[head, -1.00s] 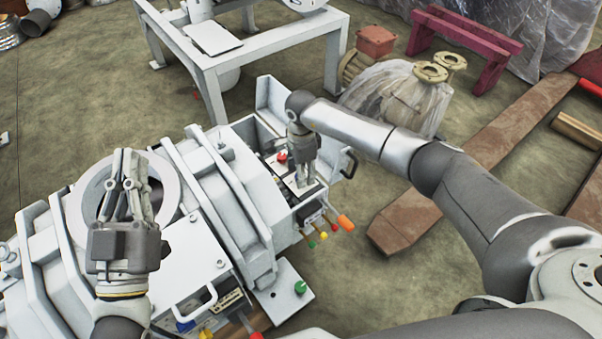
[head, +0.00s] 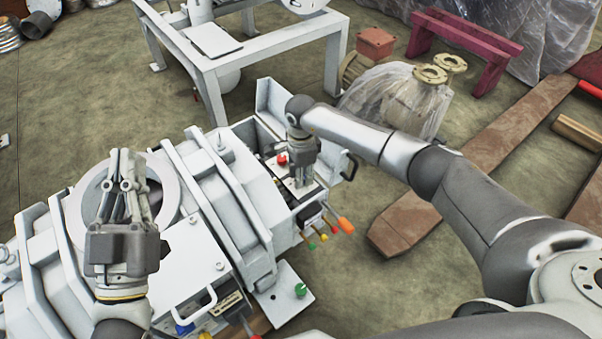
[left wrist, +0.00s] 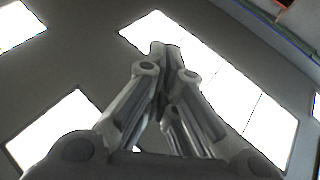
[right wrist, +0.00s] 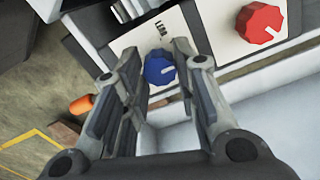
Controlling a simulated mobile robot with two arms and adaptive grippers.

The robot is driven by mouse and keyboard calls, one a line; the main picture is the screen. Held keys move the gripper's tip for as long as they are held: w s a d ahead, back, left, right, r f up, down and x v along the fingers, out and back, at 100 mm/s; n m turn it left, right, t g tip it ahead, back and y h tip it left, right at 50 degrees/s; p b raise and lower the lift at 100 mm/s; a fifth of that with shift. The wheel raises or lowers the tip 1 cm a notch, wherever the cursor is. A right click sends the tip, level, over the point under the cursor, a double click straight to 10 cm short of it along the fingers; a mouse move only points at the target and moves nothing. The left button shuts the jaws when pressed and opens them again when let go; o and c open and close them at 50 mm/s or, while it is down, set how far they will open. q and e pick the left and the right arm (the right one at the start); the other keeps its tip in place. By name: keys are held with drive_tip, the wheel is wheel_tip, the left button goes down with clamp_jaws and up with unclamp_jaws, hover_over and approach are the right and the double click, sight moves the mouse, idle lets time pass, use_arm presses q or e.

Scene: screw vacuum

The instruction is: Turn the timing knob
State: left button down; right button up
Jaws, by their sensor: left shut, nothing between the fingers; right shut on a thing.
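A blue knob (right wrist: 159,69) with a white pointer mark sits on a pale panel (right wrist: 207,38) in the right wrist view. My right gripper (head: 303,184) points down at this panel in the head view. Its two fingers are closed in on either side of the blue knob and hold it. In the head view the gripper hides the blue knob. A red knob (right wrist: 262,22) is beside it on the same panel and also shows in the head view (head: 282,159). My left gripper (head: 124,153) is shut and empty, fingers up, above the machine's round opening.
The white machine (head: 190,250) fills the lower left. An open box wall and lid (head: 270,97) stand behind the panel. Coloured levers (head: 344,225) stick out at the panel's front. A white table frame (head: 213,70) stands behind.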

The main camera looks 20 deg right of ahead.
use_arm(q)
drive_tip(key=shift+w+f, duration=0.1)
use_arm(e)
drive_tip(key=m+p, duration=0.1)
drive_tip(key=m, duration=0.4)
drive_tip(key=shift+r+p, duration=0.1)
drive_tip(key=shift+p, duration=0.25)
use_arm(q)
wheel_tip(320, 180, down, 8)
drive_tip(key=w+g+y, duration=0.1)
drive_tip(key=g+y, duration=0.1)
drive_tip(key=g, duration=0.3)
drive_tip(key=shift+w+a, duration=0.25)
drive_tip(key=shift+a, duration=0.15)
use_arm(e)
drive_tip(key=shift+m, duration=0.4)
use_arm(q)
drive_tip(key=shift+f, duration=0.1)
use_arm(e)
drive_tip(key=o, duration=1)
wheel_tip(320, 180, up, 12)
drive_tip(key=shift+f, duration=0.1)
